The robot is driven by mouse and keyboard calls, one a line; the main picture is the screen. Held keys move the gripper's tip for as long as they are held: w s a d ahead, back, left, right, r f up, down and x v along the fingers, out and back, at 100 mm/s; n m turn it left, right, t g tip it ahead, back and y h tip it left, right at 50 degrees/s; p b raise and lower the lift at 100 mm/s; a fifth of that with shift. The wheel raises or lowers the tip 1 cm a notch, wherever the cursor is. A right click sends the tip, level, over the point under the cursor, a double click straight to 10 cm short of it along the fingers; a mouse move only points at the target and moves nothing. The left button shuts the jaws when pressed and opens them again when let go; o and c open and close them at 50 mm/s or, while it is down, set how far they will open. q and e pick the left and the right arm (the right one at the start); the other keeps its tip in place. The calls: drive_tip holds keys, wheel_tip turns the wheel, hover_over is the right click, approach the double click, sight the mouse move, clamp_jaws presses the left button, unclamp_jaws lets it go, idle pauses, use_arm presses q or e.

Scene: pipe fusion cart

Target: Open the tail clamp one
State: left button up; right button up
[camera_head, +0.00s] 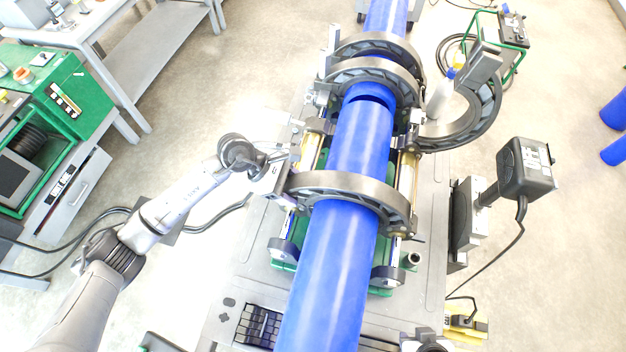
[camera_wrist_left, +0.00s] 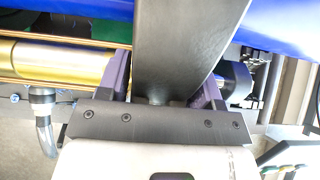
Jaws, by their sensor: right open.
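The nearest dark grey clamp ring (camera_head: 345,188) lies closed over the blue pipe (camera_head: 345,160) in the head view. I take it to be tail clamp one, though no label shows. My left gripper (camera_head: 280,172) is at this ring's left end. In the left wrist view, its two dark fingers (camera_wrist_left: 165,90) stand on both sides of the grey clamp arm (camera_wrist_left: 185,40) and appear to press on it. The pipe hides the lower part of the clamp. A small part of my right gripper (camera_head: 425,345) shows at the bottom edge.
Two more clamp rings (camera_head: 375,78) close around the pipe farther back. Another clamp half (camera_head: 468,118) is swung open to the right. A brass cylinder (camera_wrist_left: 60,62) runs beside the left fingers. A black boxed unit (camera_head: 525,170) stands right of the cart.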

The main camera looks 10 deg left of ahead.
sight(306, 181)
use_arm(q)
drive_tip(key=c, duration=0.6)
drive_tip(key=shift+o, duration=0.2)
drive_tip(key=shift+d+r+p, duration=0.15)
drive_tip(key=shift+r+p, duration=0.25)
drive_tip(key=shift+r, duration=0.4)
drive_tip(key=shift+d+r+p, duration=0.1)
drive_tip(key=shift+r+p, duration=0.25)
drive_tip(key=shift+r, duration=0.45)
drive_tip(key=shift+d+r+p, duration=0.2)
drive_tip(key=shift+r+p, duration=0.1)
drive_tip(key=shift+r, duration=0.75)
drive_tip(key=shift+s+d+r+p, duration=0.1)
drive_tip(key=shift+d+r+p, duration=0.15)
drive_tip(key=shift+r, duration=0.35)
drive_tip(key=shift+d+r+p, duration=0.15)
drive_tip(key=shift+r+p, duration=0.2)
drive_tip(key=shift+r, duration=0.25)
drive_tip(key=shift+d+r+p, duration=0.2)
drive_tip(key=shift+d+r, duration=0.05)
drive_tip(key=shift+r, duration=0.25)
drive_tip(key=shift+d+r+p, duration=0.15)
drive_tip(key=shift+d+r, duration=0.05)
drive_tip(key=shift+r, duration=0.3)
